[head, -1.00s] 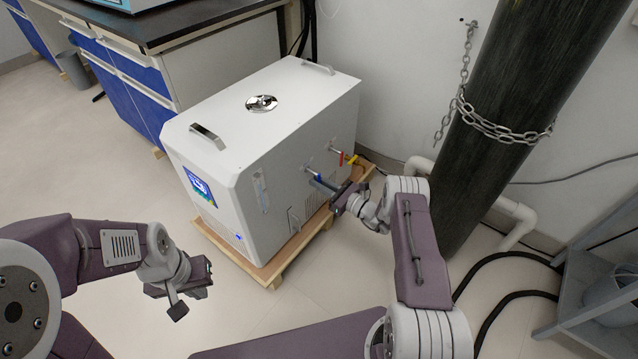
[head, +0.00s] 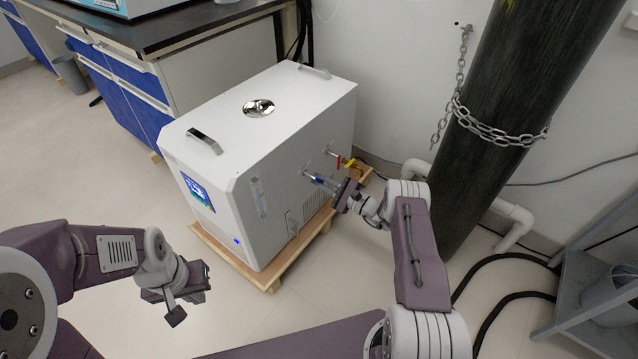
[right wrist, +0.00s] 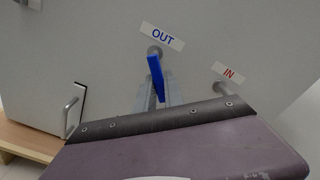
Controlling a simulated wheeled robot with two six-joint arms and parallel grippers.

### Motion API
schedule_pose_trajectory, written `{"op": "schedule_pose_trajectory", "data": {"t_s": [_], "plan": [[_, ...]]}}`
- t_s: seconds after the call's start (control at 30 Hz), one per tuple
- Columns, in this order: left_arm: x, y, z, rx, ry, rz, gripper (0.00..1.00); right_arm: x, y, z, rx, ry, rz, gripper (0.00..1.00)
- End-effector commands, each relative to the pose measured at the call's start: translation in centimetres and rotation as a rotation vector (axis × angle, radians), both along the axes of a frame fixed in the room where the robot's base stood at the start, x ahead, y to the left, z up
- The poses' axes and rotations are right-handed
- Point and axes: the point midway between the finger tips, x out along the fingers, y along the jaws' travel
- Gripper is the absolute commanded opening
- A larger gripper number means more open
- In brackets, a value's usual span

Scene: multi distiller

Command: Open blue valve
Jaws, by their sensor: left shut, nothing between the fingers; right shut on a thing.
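The white distiller box (head: 255,150) stands on a wooden pallet. The blue valve handle (head: 318,181) sticks out of its right side, and in the right wrist view the blue handle (right wrist: 156,77) is below the label "OUT" (right wrist: 163,37). My right gripper (head: 335,188) is at the blue handle and shut on it; in the right wrist view its fingers (right wrist: 158,92) lie at either side of the handle. The red and yellow valve (head: 345,161) is just beyond. My left gripper (head: 185,295) is shut and empty at the lower left, away from the box.
A dark gas cylinder (head: 500,120) with a chain (head: 490,132) stands right of my right arm. Black hoses (head: 510,260) and a grey metal stand (head: 590,285) are at the lower right. A blue-drawer bench (head: 150,80) is behind. The "IN" label (right wrist: 228,73) is near the handle.

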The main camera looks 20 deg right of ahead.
Motion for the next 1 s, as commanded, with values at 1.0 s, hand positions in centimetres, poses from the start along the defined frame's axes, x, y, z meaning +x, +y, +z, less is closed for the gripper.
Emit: {"op": "schedule_pose_trajectory", "data": {"t_s": [1.0], "plan": [[0.0, 0.0, 2.6, 0.000, 0.000, 0.000, 0.00, 0.7, -1.0, 2.5, -0.649, -0.503, 0.001, 0.00]]}}
